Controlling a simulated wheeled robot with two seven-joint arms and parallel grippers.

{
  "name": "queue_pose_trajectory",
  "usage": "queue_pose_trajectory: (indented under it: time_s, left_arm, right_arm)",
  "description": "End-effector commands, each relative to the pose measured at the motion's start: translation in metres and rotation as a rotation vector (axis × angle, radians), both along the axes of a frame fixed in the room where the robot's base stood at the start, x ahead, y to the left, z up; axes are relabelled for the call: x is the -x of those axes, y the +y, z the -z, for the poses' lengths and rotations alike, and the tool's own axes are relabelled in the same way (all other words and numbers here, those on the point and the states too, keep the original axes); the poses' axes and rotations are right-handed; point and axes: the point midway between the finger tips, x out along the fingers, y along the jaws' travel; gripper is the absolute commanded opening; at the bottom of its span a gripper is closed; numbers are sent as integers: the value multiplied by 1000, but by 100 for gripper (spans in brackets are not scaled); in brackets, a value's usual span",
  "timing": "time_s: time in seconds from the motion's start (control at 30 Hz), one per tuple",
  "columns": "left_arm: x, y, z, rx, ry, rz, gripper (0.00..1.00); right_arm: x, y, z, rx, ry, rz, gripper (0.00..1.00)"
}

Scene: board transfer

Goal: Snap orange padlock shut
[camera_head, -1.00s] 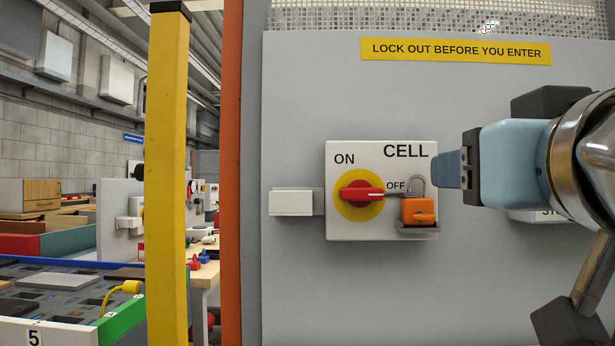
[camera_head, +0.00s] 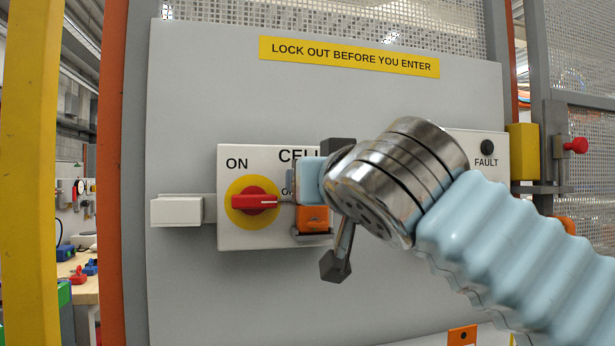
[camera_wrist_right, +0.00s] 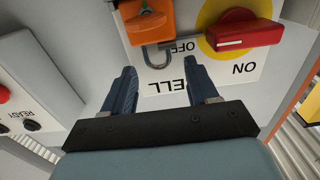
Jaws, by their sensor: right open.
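The orange padlock (camera_head: 312,218) sits on a small grey ledge (camera_head: 318,238) at the lower right of the switch box (camera_head: 240,160). My right gripper (camera_head: 298,180) is in front of and just above it in the head view, hiding its shackle. In the right wrist view, turned upside down, the padlock (camera_wrist_right: 148,22) shows with its grey shackle (camera_wrist_right: 153,58) standing out of the body. I cannot tell whether both shackle legs are seated. My right gripper (camera_wrist_right: 158,75) is open and empty, its fingers apart on either side of the shackle's line. My left gripper is not in view.
The red rotary handle (camera_head: 255,202) on its yellow disc lies level, its white mark toward OFF. A white block (camera_head: 176,210) is left of the box. A FAULT panel (camera_head: 485,160) is at the right. A yellow post (camera_head: 28,150) stands at the left.

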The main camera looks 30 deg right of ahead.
Motion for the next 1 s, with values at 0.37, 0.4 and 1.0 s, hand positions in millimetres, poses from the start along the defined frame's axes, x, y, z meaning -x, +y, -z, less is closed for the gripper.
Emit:
queue_pose_trajectory:
  time_s: [0.37,0.4,1.0]
  left_arm:
    - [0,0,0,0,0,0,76]
    - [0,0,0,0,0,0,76]
    - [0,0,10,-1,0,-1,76]
  right_arm:
    - [-3,0,0,0,0,-1,48]
    - [-3,0,0,0,0,-1,42]
    - [-2,0,8,-1,0,-1,0]
